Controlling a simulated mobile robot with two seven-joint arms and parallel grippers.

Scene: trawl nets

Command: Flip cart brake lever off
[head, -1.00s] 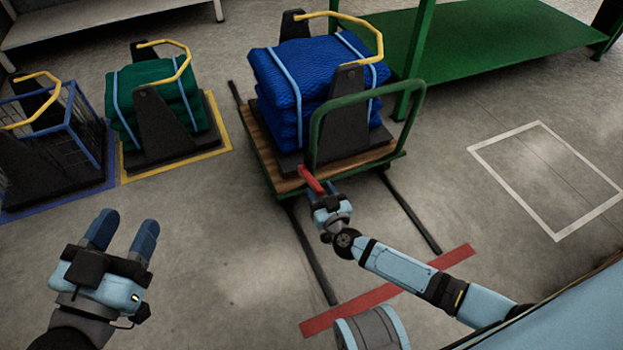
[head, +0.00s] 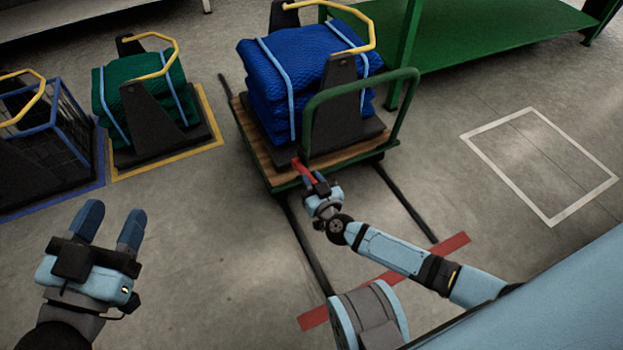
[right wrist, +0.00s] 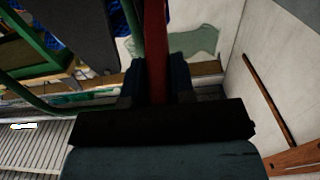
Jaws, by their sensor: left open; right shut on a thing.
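The cart (head: 280,176) has a wooden deck, a green frame and a green push handle (head: 405,110). It stands on two dark floor rails. The red brake lever (head: 301,168) sticks out at the cart's near edge, below the handle. My right gripper (head: 314,184) is at the lever and shut on it. In the right wrist view the red lever (right wrist: 155,50) runs up from between my fingers; its gripped end is hidden. My left gripper (head: 108,225) is open and empty above bare floor at the lower left, far from the cart.
Blue folded nets (head: 265,85) are strapped on the cart. Green nets (head: 105,95) stand in a yellow-bordered floor area, beside a blue-framed cage (head: 85,130). A red floor strip (head: 445,250) crosses near the rails. A white-outlined square (head: 540,165) is empty.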

